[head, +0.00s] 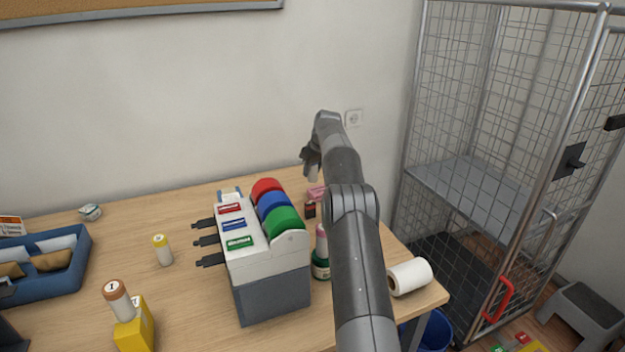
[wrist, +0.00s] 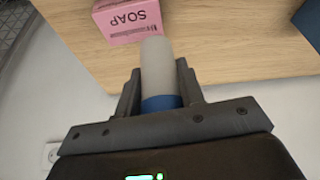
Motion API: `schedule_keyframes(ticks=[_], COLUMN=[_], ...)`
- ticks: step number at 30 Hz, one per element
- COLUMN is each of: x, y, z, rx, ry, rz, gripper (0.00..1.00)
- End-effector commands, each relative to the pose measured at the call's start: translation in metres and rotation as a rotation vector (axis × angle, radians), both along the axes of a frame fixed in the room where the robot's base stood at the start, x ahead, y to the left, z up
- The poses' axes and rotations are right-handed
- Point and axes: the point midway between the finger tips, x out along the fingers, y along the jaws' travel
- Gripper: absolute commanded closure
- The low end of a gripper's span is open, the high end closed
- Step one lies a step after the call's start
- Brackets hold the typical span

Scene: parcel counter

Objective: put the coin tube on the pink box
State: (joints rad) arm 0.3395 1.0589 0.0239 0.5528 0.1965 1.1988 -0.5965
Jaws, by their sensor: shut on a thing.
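My gripper (wrist: 158,100) is shut on a pale grey coin tube (wrist: 158,65) with a blue end band. The tube points away from the gripper, over the wooden counter. The pink box (wrist: 128,20), marked SOAP, lies on the counter just beyond the tube's tip in the wrist view; I cannot tell the gap between them. In the head view the pink box (head: 316,193) is near the counter's back, partly hidden by the dispenser and my arm.
A dispenser (head: 270,285) with red, blue and green rolls stands in front of the pink box. A small dark item (head: 310,210) sits beside the box. A yellow-capped tube (head: 163,252), a yellow box (head: 136,330) bearing another tube, and a white roll (head: 410,276) stand around.

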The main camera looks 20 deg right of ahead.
Motion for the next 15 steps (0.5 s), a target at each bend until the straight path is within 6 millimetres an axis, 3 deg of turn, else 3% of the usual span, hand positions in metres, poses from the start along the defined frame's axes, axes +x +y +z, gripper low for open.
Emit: schedule_keyframes(ticks=[9, 15], x=[0.0, 0.001], y=[0.001, 0.0], z=[-0.038, -0.04], rx=[0.0, -0.001], ry=[0.001, -0.001], rz=[0.0, 0.0], gripper=[0.92, 0.92])
